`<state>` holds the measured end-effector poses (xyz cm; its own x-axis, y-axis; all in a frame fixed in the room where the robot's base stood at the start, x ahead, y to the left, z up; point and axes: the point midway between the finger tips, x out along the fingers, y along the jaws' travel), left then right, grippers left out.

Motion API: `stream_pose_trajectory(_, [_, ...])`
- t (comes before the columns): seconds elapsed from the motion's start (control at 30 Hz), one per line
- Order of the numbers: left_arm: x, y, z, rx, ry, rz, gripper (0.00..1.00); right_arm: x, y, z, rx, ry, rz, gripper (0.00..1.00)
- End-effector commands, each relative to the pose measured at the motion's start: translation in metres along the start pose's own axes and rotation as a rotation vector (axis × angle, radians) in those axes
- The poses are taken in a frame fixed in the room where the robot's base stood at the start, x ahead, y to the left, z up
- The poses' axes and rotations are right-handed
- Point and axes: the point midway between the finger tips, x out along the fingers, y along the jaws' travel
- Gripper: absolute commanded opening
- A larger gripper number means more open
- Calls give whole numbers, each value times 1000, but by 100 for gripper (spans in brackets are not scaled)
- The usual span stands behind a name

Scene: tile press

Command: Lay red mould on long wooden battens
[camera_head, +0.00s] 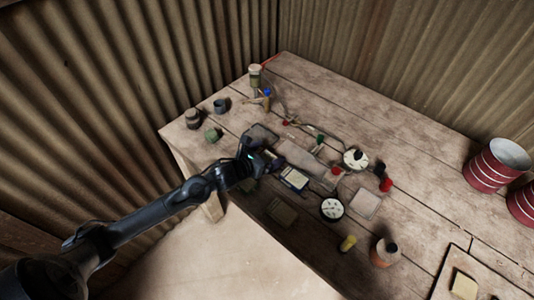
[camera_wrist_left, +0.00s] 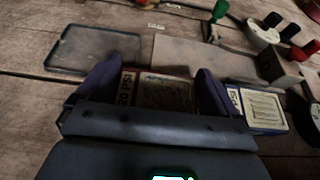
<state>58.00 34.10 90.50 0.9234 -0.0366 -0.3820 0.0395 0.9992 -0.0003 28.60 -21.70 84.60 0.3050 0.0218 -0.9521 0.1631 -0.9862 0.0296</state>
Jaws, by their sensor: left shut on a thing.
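My left gripper (camera_head: 262,161) is over the left part of the cluttered table area. In the left wrist view its two fingers (camera_wrist_left: 157,88) are closed on the sides of a flat mould (camera_wrist_left: 165,92) with a reddish-brown edge marked "20 PSI"; I take it for the red mould. Its underside is hidden, so I cannot tell whether it touches the table. A similar blue-edged mould (camera_head: 294,179) lies just right of the gripper and also shows in the left wrist view (camera_wrist_left: 262,109). I cannot make out the long wooden battens. My right gripper is out of view.
A dark shallow tray (camera_head: 261,133) lies behind the gripper, with a grey plate (camera_wrist_left: 190,52) beside it. Round gauges (camera_head: 332,208), (camera_head: 355,158), a yellow piece (camera_head: 348,243) and a brown bottle (camera_head: 384,252) stand nearby. The back-right planks are clear.

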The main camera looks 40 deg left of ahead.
Motion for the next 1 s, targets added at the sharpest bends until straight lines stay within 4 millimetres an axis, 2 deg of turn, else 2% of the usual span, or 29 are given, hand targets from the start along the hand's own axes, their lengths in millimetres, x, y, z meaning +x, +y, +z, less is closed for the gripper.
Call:
stream_pose_trajectory(0.1, [0, 0, -1, 0, 0, 0, 100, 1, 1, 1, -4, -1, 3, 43])
stream_pose_trajectory(0.47, [-4, 0, 2, 2, 2, 0, 100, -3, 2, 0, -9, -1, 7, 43])
stream_pose_trajectory(0.57, [-16, 1, 1, 4, 3, 1, 100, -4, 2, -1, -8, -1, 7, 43])
stream_pose_trajectory(1.0, [-90, 0, 1, 3, 4, -1, 100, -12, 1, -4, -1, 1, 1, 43])
